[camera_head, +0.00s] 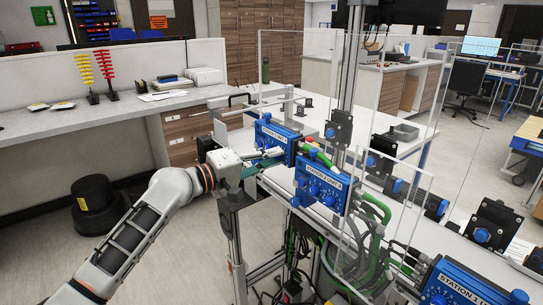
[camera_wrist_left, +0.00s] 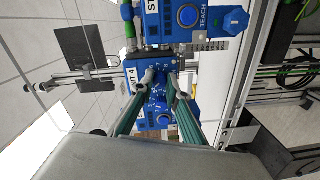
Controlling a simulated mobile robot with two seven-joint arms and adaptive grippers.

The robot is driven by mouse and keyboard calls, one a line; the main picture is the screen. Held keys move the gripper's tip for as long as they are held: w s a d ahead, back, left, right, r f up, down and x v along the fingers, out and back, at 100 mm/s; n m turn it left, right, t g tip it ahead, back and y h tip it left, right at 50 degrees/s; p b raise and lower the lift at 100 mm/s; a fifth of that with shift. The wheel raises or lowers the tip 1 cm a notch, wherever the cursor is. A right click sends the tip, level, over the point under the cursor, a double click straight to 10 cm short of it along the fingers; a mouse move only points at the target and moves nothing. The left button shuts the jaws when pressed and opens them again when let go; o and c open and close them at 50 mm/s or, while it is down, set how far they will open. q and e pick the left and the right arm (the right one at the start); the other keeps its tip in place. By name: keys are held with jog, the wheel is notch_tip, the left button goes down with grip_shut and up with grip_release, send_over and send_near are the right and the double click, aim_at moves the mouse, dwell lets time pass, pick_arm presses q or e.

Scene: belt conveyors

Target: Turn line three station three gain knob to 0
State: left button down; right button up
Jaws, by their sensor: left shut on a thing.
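Blue station boxes with knobs stand in a row along the conveyor. My left gripper (camera_head: 268,156) is at the far box's face. In the wrist view its green-padded fingers (camera_wrist_left: 160,82) close around a small blue knob (camera_wrist_left: 159,89), mostly hidden by the fingertips. My right gripper is not in view.
Clear panels (camera_head: 305,65) stand around the conveyor. Green cables (camera_head: 372,215) loop beside the nearer box. Another blue box (camera_head: 458,284) is at the lower right. A black bin (camera_head: 93,205) stands on the floor at left, with open floor around it.

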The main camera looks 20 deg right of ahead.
pick_arm(q)
jog(key=n, duration=1.5)
jog(key=shift+w+r+h, duration=0.1)
jog(key=shift+r+h, duration=0.1)
jog(key=shift+h, duration=0.1)
jog(key=shift+n, duration=0.3)
jog(key=c, duration=2.2)
grip_release()
jog(key=shift+c, duration=0.2)
jog(key=shift+a+f, duration=0.1)
jog(key=shift+a, duration=0.05)
jog(key=v, duration=1.1)
jog(key=shift+a, duration=0.4)
